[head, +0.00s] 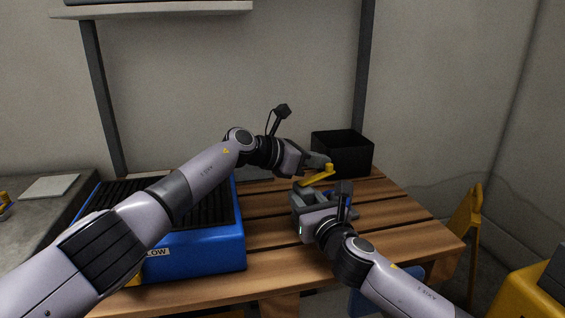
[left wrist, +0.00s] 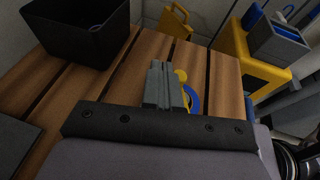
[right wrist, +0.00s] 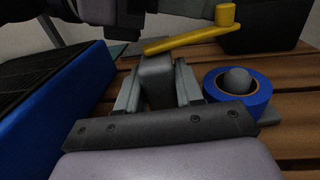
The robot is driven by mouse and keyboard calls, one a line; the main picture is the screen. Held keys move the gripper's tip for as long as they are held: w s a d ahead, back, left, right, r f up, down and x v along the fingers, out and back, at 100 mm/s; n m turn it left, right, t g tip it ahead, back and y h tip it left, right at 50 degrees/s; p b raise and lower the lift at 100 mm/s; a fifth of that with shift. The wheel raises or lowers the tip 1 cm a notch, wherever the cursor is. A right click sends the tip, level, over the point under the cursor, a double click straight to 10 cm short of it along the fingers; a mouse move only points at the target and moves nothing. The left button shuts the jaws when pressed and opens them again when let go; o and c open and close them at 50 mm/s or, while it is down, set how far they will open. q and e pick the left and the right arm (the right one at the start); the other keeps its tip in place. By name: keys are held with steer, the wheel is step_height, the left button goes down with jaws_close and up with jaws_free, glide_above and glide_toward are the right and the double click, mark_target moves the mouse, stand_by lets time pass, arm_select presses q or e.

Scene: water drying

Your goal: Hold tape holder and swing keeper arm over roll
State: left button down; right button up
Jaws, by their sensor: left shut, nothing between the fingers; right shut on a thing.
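The grey tape holder has a block (right wrist: 155,82) between the fingers of my right gripper (right wrist: 157,88), which is shut on it. The blue tape roll (right wrist: 210,84) sits around the holder's grey post (right wrist: 237,80), right of the block. The yellow keeper arm (right wrist: 185,40) reaches right from above the block to an upright knob (right wrist: 226,15). In the right wrist view the arm shows above and behind the roll; whether it lies over it is unclear. My left gripper (head: 325,162) is shut and empty, beside the knob; contact is unclear. Its fingers partly hide the roll in the left wrist view (left wrist: 195,102).
A black bin (head: 342,155) stands behind the grippers on the slatted wooden table (head: 420,235). A blue box with a black ribbed top (head: 195,255) fills the left side. Table slats to the right are clear. Yellow items (head: 520,295) stand beyond the right edge.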

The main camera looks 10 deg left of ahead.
stand_by(0.4)
arm_select(q)
steer(key=shift+s+a, duration=0.5)
steer(key=shift+s, duration=0.1)
steer(key=v, duration=1.2)
stand_by(0.5)
